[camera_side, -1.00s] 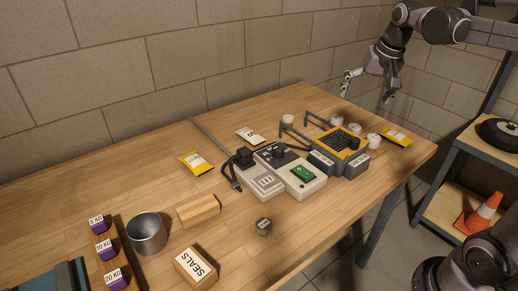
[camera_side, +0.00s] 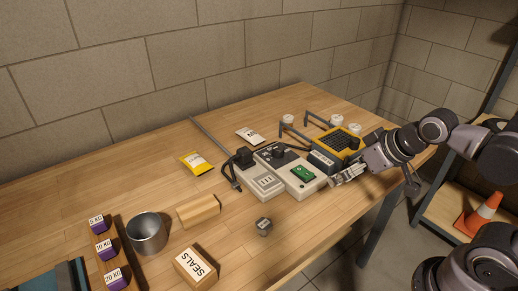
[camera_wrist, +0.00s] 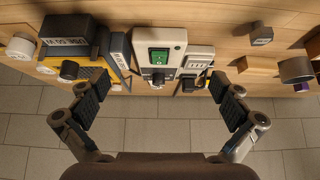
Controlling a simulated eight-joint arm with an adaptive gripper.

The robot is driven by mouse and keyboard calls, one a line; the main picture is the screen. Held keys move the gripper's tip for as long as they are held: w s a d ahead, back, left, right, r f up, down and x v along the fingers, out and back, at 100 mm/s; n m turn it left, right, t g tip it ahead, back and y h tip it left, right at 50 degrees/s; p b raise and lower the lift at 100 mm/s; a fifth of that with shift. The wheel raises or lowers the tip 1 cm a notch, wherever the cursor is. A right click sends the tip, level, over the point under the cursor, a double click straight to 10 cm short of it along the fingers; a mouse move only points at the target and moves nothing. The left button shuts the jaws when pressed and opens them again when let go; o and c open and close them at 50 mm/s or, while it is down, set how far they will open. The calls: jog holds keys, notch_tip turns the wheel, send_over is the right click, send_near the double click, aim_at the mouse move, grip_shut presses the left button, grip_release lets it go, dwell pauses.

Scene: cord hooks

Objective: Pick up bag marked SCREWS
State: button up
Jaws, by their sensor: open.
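In the side view a yellow bag (camera_side: 196,163) with a pale label lies on the table left of the grey devices. A white packet (camera_side: 249,136) with dark print lies behind the devices. The print on both is too small to read, so I cannot tell which is marked SCREWS. Another yellow bag at the table's right end is hidden behind my arm. My gripper (camera_side: 346,176) is near the table's front edge, right of the green-screen device. In the wrist view my gripper (camera_wrist: 160,88) has its fingers wide apart with nothing between them.
Table around the left yellow bag is clear.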

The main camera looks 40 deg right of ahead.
jog(key=shift+c, duration=0.3)
jog(key=c, duration=0.4)
jog(key=w+r, duration=0.5)
jog(key=w, duration=0.3)
jog(key=g, duration=0.3)
send_over(250, 132)
jog(key=s, duration=0.4)
jog(key=shift+n, duration=0.4)
jog(key=f, duration=0.7)
jog(key=shift+w+d, duration=0.2)
jog(key=shift+d, duration=0.2)
jog(key=shift+a+x, duration=0.2)
jog(key=shift+x, duration=2.35)
jog(key=shift+a+x, duration=0.15)
jog(key=shift+x, duration=2.4)
